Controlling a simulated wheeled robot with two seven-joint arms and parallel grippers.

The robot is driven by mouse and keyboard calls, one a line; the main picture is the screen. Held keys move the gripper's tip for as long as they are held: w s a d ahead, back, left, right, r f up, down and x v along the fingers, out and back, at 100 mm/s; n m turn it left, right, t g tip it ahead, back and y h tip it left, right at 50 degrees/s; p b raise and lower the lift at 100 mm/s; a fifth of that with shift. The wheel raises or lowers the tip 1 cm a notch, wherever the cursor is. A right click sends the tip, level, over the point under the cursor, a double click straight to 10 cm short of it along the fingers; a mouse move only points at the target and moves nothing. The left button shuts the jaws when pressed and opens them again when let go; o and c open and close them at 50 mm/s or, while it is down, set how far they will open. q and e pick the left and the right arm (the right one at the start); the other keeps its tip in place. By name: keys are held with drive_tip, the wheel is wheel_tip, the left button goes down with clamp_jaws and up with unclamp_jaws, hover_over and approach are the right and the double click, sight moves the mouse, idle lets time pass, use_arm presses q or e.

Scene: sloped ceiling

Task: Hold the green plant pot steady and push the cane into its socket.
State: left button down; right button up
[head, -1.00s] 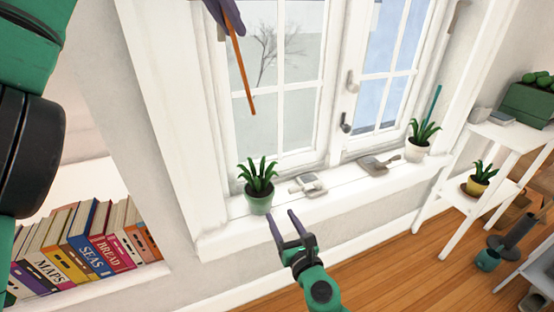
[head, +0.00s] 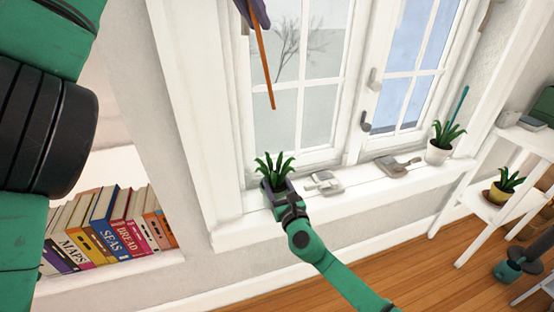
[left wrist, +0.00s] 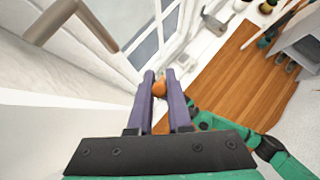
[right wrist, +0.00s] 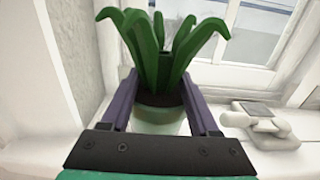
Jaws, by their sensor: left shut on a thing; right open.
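The green plant pot (right wrist: 157,118) stands on the windowsill with a leafy plant in dark soil. In the head view its leaves (head: 274,168) show, but my right gripper (head: 278,188) hides much of the pot. The right wrist view shows the open fingers on either side of the pot; contact is not clear. My left gripper (head: 246,12), at the top of the head view, is shut on the orange cane (head: 266,65). The cane hangs slightly tilted, its lower tip above the leaves and apart from them. The left wrist view shows the cane (left wrist: 159,87) between the fingertips. I cannot make out the socket clearly.
Grey items (head: 325,182) lie on the sill right of the pot. A white pot (head: 438,154) with a teal cane stands farther right. The window (head: 300,100) is close behind. Books (head: 115,230) fill a niche at left. A white plant stand (head: 480,207) is at right.

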clamp_jaws()
idle(1.4)
